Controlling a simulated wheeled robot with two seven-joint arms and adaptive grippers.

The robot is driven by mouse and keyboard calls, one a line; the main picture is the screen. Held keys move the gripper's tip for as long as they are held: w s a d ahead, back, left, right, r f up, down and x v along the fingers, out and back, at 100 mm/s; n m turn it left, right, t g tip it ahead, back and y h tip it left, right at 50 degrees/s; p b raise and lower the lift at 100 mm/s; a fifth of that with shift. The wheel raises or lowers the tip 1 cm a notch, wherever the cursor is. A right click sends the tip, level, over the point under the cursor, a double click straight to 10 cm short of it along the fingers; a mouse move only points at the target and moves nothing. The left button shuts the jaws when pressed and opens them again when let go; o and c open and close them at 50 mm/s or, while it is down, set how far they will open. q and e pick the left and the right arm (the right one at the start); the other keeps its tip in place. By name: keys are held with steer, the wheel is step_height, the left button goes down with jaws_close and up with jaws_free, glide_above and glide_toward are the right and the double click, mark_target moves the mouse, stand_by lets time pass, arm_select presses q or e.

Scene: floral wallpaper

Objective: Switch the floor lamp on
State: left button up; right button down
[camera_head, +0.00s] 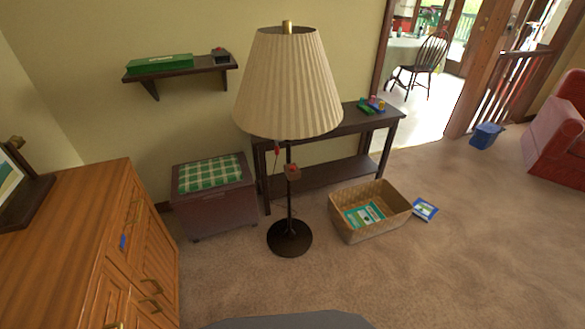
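The floor lamp (289,85) stands upright on the carpet near the middle of the head view. It has a pleated cream shade, a dark thin pole and a round dark base (289,239). A small red pull (276,149) hangs just below the shade, left of the pole. A small brown block with a red part (292,171) sits on the pole below it. I see no clear glow from the shade; the bulb is hidden. Neither my left nor my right gripper shows in this view.
A wooden cabinet (75,245) fills the left. A dark chest (215,208) and a console table (335,130) stand behind the lamp. A wicker basket (375,228) is right of its base, beside a blue packet (425,209). Carpet in front is clear.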

arm_select(q)
steer(key=shift+c, duration=0.4)
jaws_close()
stand_by(1.0)
